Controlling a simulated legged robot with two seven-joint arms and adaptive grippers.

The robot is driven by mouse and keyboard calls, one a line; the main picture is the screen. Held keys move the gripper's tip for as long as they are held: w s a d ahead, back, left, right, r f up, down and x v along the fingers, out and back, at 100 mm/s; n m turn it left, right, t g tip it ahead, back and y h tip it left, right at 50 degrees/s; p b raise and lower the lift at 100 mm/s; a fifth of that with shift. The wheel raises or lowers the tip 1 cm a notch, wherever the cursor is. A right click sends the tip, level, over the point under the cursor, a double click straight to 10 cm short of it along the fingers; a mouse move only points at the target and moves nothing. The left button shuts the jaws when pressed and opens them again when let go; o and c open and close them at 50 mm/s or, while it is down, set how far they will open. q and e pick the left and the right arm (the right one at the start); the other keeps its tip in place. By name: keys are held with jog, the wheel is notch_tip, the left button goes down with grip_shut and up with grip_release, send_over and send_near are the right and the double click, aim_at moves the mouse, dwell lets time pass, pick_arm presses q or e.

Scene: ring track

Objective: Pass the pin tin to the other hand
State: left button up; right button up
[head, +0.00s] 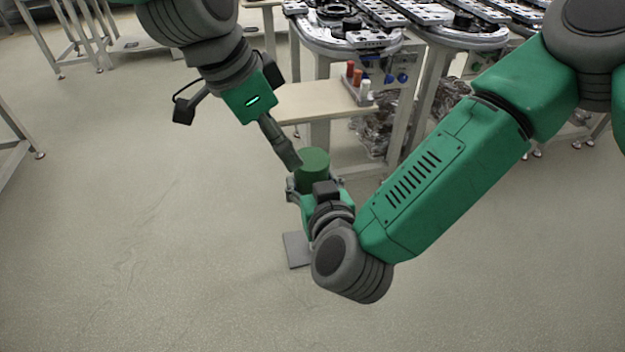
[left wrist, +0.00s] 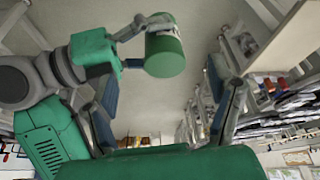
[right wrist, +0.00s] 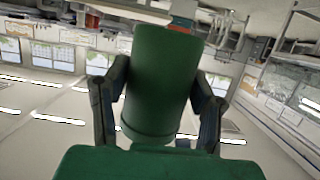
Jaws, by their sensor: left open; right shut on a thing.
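The pin tin is a green cylinder (head: 313,165) near the middle of the head view. My right gripper (head: 316,187) is shut on it and holds it in the air. In the right wrist view the tin (right wrist: 162,85) stands between the two fingers of my right gripper (right wrist: 160,95). My left gripper (head: 290,163) points down beside the tin, very close to it in the head view; I cannot tell whether they touch. In the left wrist view my left gripper (left wrist: 160,100) is open and empty, and the tin (left wrist: 165,52) shows beyond its fingertips, with a pale label on its side.
Behind is the ring track (head: 360,38) on a frame, with a lower beige shelf (head: 315,101) holding a rack of red and white pegs (head: 358,84). Table legs (head: 70,35) stand at the far left. The floor (head: 130,230) at left is clear.

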pick_arm(q)
jog(key=s+a+f+n+y, duration=0.1)
jog(key=s+a+f+n, duration=0.1)
jog(key=a+f, duration=0.35)
jog(key=s+a+f+n, duration=0.2)
jog(key=f, duration=0.6)
jog(key=s+a+f+n+y, duration=0.1)
jog(key=s+a+f+n, duration=0.15)
jog(key=f, duration=0.45)
jog(key=s+a+f+n+y, duration=0.1)
jog(key=s+a+f+n, duration=0.1)
jog(key=s+a+f, duration=0.4)
jog(key=s+a+f+n+g+y, duration=0.1)
jog(key=s+a+f+n, duration=0.2)
jog(key=s, duration=0.9)
jog(key=a+f, duration=0.3)
jog(key=shift+a+f, duration=0.3)
jog(key=shift+f, duration=0.05)
